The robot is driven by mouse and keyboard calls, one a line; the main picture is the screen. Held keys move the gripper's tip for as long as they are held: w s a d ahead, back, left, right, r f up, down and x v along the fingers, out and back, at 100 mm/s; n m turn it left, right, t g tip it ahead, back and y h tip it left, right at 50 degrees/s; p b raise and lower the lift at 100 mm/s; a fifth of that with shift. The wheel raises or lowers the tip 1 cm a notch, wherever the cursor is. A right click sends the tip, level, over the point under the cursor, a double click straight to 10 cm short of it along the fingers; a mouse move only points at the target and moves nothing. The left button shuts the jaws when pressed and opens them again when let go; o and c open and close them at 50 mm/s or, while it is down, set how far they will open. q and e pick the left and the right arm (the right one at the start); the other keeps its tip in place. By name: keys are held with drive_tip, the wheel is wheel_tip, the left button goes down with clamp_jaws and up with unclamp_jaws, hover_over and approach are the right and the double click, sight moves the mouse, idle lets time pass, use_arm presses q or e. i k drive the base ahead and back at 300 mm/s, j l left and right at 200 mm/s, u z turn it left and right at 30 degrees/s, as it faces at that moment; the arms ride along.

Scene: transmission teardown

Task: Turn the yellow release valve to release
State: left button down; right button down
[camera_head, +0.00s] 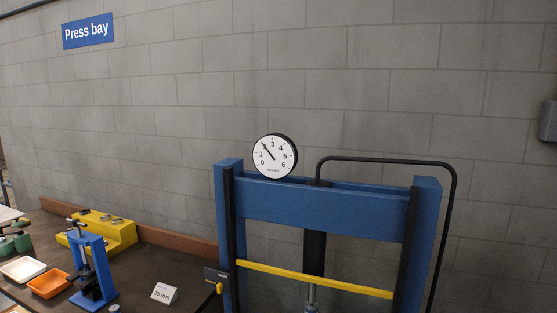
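The yellow release valve appears to be the small yellow knob (219,288) under a dark labelled plate (216,275), on the left side of the blue press frame (325,213). The label is too small to read, and the knob's turn position is unclear. A round white pressure gauge (274,156) sits on top of the press, with its needle near 2. Neither of my grippers is in view.
A yellow bar (314,279) crosses the press front, and a black hose (385,160) arches over its right side. On the bench at left are a small blue press (92,268), a yellow block (118,232), an orange tray (48,284) and a card (164,293).

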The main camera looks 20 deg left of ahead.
sight(220, 287)
drive_tip(key=u, duration=1.25)
drive_tip(key=i, duration=0.1)
